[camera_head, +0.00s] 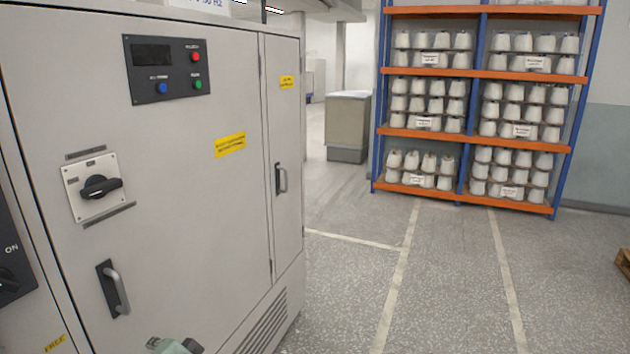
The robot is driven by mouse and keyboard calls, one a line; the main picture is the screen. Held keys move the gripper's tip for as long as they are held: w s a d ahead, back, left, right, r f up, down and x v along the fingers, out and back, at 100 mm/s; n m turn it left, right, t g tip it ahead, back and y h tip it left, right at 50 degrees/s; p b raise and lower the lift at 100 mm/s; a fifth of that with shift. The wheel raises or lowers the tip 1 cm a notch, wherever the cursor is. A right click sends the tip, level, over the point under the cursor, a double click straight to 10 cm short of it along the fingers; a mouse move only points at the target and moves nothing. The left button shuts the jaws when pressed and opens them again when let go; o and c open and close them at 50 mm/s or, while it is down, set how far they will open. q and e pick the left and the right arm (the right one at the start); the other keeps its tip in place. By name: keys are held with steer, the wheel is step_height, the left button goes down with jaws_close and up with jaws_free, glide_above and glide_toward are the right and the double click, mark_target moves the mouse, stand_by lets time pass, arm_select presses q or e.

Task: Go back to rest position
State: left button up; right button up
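Neither gripper can be made out in the head view. A small grey-green part with dark ends, likely mine, shows at the bottom edge left of centre, in front of the cabinet. White bobbins (514,93) stand in several groups on the shelves of a blue and orange rack (470,138) at the back right. The bobbin groups carry small white labels. No bobbin is seen near me.
A large grey electrical cabinet (200,215) fills the left side, with a rotary switch (100,187), door handles and a button panel (166,69). A grey box-like unit (348,126) stands behind. The speckled floor (450,290) with pale lines is open at centre right.

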arm_select(q)
steer(key=s+d+f+n+g+h, duration=0.1)
steer(key=s+d+f+h, duration=0.3)
steer(key=s, duration=0.5)
steer(key=s+d+f+g+h, duration=0.2)
steer(key=s+d+f, duration=0.3)
steer(key=s, duration=0.4)
steer(key=s+d+f+n+g+h, duration=0.1)
steer(key=s+d+f+h, duration=0.2)
steer(key=s+f, duration=0.45)
steer(key=s+f+g, duration=0.1)
steer(key=s+f, duration=0.1)
steer(key=f, duration=1)
steer(key=s+f, duration=0.2)
steer(key=f, duration=1)
steer(key=s+a+f+g, duration=0.1)
steer(key=s+a+f, duration=0.2)
steer(key=s+f, duration=1.3)
steer(key=shift+s+a+m, duration=0.2)
steer(key=shift+s+m, duration=0.05)
steer(key=shift+m, duration=0.05)
steer(key=shift+c, duration=0.2)
